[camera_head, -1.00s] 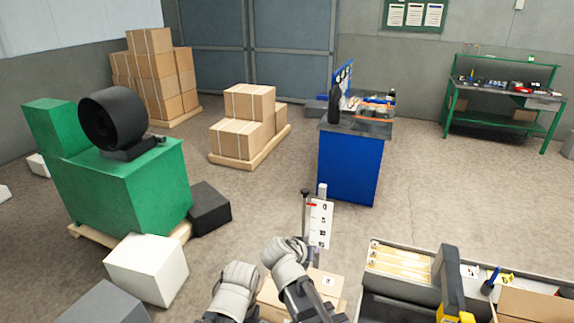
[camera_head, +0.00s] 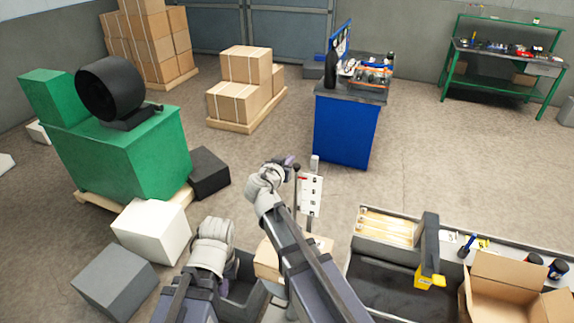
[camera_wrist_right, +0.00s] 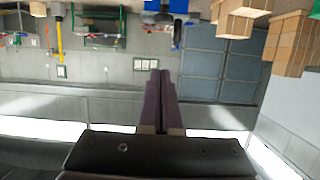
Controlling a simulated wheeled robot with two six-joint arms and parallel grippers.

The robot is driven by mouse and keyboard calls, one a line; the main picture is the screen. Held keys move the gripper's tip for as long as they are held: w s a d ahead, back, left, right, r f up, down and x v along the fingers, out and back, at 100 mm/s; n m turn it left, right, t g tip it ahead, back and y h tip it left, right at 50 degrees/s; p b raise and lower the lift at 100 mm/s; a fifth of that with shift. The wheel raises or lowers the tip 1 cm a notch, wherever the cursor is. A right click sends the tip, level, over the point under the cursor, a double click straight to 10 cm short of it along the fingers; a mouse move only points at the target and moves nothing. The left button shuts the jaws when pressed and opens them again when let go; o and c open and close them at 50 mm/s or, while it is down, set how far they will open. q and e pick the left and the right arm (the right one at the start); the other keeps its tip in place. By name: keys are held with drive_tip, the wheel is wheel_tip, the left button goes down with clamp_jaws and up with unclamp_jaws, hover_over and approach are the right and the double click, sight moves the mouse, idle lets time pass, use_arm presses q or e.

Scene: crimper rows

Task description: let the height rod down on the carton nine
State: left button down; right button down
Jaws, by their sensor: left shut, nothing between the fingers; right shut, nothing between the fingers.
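The height gauge's white scale board (camera_head: 311,195) stands upright with dark marks and a red pointer near its top left. The dark height rod (camera_head: 297,178) runs beside the board's left edge, with its lower end hidden by my right arm. A tan carton (camera_head: 268,258) lies below, mostly hidden behind my arms; I cannot read a nine on it. My right gripper (camera_head: 289,160) is shut, with purple fingertips close to the rod's top; contact is unclear. Its shut fingers show empty in the right wrist view (camera_wrist_right: 160,98).
A grey bin unit (camera_head: 352,275) with a yellow-handled tool (camera_head: 428,280) and an open carton (camera_head: 500,285) stands at the right. A blue cabinet (camera_head: 343,130) is behind the gauge. White (camera_head: 150,230) and grey (camera_head: 113,280) blocks lie left. Floor between gauge and cabinet is clear.

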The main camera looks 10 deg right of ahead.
drive_tip(key=b, duration=0.2)
hover_over(295, 194)
drive_tip(key=s, duration=0.1)
wheel_tip(295, 194, down, 2)
drive_tip(key=shift+s+a+f+b, duration=0.1)
drive_tip(key=shift+a+f+b, duration=0.05)
drive_tip(key=shift+f+b, duration=0.85)
drive_tip(key=shift+s+a+f+b, duration=0.1)
drive_tip(key=shift+a+f+b, duration=0.05)
drive_tip(key=shift+f+b, duration=0.75)
drive_tip(key=shift+f, duration=0.1)
wheel_tip(295, 194, down, 15)
drive_tip(key=b, duration=1.5)
drive_tip(key=shift+f, duration=0.2)
drive_tip(key=shift+r, duration=0.15)
